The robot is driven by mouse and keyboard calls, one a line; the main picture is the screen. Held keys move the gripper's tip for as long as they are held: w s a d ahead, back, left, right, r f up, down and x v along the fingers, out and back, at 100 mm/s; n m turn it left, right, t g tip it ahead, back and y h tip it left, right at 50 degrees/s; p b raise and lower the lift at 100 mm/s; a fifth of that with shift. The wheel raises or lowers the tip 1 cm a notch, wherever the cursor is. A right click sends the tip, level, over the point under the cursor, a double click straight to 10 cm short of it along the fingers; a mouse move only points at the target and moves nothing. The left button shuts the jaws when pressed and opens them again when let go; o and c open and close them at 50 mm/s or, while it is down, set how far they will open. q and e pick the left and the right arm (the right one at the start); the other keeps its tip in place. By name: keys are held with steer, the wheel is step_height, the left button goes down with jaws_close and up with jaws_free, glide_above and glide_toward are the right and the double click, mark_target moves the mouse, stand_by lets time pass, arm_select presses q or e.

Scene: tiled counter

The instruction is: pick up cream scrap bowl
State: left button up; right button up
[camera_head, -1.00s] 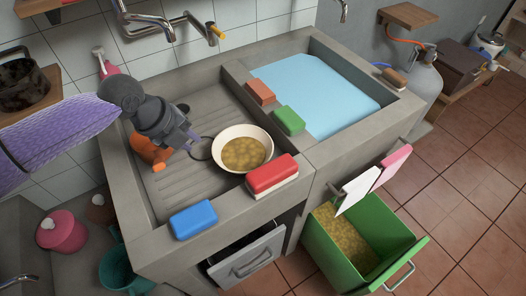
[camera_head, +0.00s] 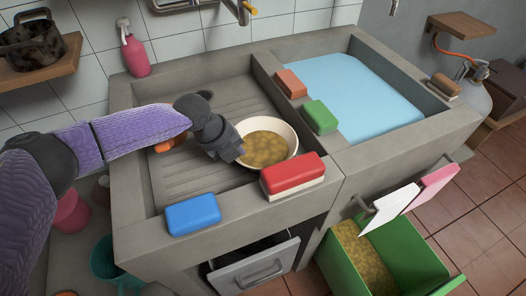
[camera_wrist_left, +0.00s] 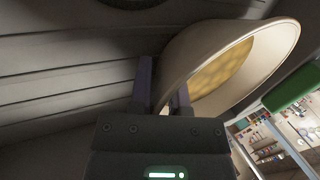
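The cream scrap bowl (camera_head: 291,132) sits in the left sink basin, with yellowish-brown scraps (camera_head: 264,148) inside. My left gripper (camera_head: 236,152) is at the bowl's left side, and its dark wrist hides part of the rim. In the left wrist view, the bowl (camera_wrist_left: 205,45) fills the upper right. My two fingers (camera_wrist_left: 163,92) are apart there, with the bowl's wall and rim reaching down between them. Contact between fingers and bowl cannot be made out. My right gripper is not in view.
A red sponge (camera_head: 292,174) and a blue sponge (camera_head: 192,214) lie on the front ledge. Orange (camera_head: 290,83) and green (camera_head: 320,116) sponges lie on the divider beside the blue water (camera_head: 365,90). An orange object (camera_head: 172,143) is behind my arm. A green bin (camera_head: 414,250) stands below.

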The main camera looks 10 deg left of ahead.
arm_select(q)
jaws_close()
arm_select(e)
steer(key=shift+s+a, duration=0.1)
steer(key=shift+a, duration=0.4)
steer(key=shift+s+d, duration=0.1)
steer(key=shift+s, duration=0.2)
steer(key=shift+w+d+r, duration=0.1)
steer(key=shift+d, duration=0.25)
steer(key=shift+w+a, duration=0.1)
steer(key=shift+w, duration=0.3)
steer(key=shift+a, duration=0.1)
